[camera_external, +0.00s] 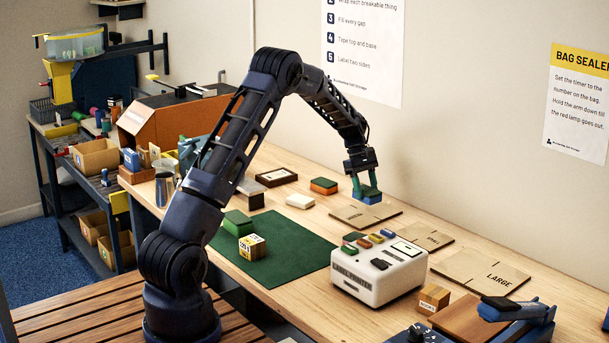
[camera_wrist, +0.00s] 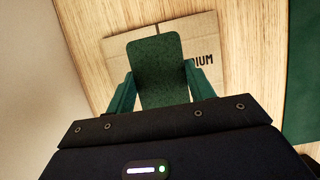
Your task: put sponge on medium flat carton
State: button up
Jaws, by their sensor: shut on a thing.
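My gripper (camera_external: 366,185) is shut on a sponge (camera_external: 370,196), green above with a blue lower side. In the wrist view the sponge's dark green speckled face (camera_wrist: 155,70) sits between the two green fingers of my gripper (camera_wrist: 158,92). The medium flat carton (camera_external: 352,215) is a thin brown sheet on the table near the wall. In the wrist view it lies behind the sponge (camera_wrist: 204,45), and the letters "IUM" show at the sponge's right. The sponge appears held above the carton; the exact gap is hard to judge.
Two other flat cartons, one marked LARGE (camera_external: 480,272), lie to the right. A white label printer (camera_external: 378,275) stands in front. An orange-and-green block (camera_external: 324,186) lies left of the medium carton.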

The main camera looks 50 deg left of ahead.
aim_at(365, 199)
jog(key=shift+f, duration=2.15)
jog(key=shift+f, duration=0.1)
jog(key=o, duration=0.9)
